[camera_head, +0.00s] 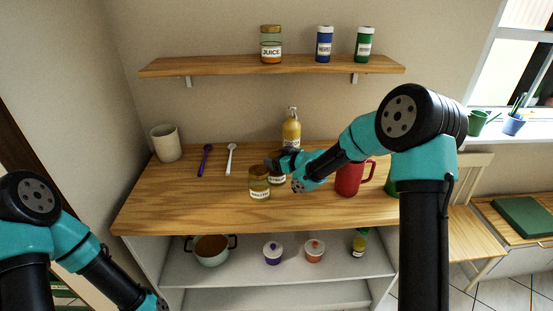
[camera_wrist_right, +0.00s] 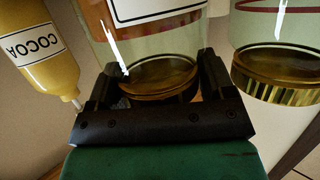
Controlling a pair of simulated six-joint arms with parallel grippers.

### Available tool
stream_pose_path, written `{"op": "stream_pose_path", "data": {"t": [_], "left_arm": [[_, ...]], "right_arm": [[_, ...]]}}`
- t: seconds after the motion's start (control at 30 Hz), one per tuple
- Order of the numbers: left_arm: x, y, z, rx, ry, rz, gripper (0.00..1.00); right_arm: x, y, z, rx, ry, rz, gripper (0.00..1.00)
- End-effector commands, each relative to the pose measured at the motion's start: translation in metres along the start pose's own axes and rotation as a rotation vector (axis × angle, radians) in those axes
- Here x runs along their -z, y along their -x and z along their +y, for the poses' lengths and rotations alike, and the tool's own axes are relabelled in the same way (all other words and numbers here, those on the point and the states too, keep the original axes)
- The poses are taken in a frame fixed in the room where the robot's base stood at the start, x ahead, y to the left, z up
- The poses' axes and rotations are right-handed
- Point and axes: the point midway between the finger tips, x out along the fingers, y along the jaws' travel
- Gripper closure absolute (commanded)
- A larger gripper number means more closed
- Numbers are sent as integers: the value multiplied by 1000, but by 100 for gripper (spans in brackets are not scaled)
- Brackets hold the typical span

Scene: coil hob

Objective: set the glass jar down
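Two labelled glass jars with gold lids stand close together in the middle of the wooden counter (camera_head: 330,212). My right gripper (camera_head: 275,163) is at the top of the rear glass jar (camera_head: 277,180), which is partly hidden behind the front jar (camera_head: 260,190). In the right wrist view, which looks upside down, the fingers of my right gripper (camera_wrist_right: 158,88) sit on both sides of the rear jar (camera_wrist_right: 150,45), close against its lid. The front jar (camera_wrist_right: 275,60) is beside it there. Whether the held jar's base touches the counter is hidden. My left gripper is out of view.
A yellow cocoa bottle (camera_head: 291,132) stands behind the jars; it also shows in the wrist view (camera_wrist_right: 42,50). A red mug (camera_head: 348,180) is to the right. Two spoons (camera_head: 205,160) (camera_head: 230,158) and a beige cup (camera_head: 165,143) are left. A shelf (camera_head: 220,67) hangs above. The front counter is clear.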

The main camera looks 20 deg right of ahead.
Motion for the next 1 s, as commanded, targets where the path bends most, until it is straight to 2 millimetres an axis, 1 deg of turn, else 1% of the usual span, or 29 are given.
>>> {"op": "stream_pose_path", "data": {"t": [0.03, 0.1, 0.37, 0.53, 0.67, 1.0], "left_arm": [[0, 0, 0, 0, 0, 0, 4], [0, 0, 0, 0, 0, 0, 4], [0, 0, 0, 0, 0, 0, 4], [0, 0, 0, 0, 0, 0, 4], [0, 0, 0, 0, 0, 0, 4], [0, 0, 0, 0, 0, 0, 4]], "right_arm": [[0, 0, 0, 0, 0, 0, 20], [0, 0, 0, 0, 0, 0, 13], [1, 0, 0, 0, 0, 0, 13], [1, 9, 1, -1, -1, 0, 13], [1, 25, 1, -2, -1, 1, 13], [1, 87, 1, -3, 0, 1, 13]]}}
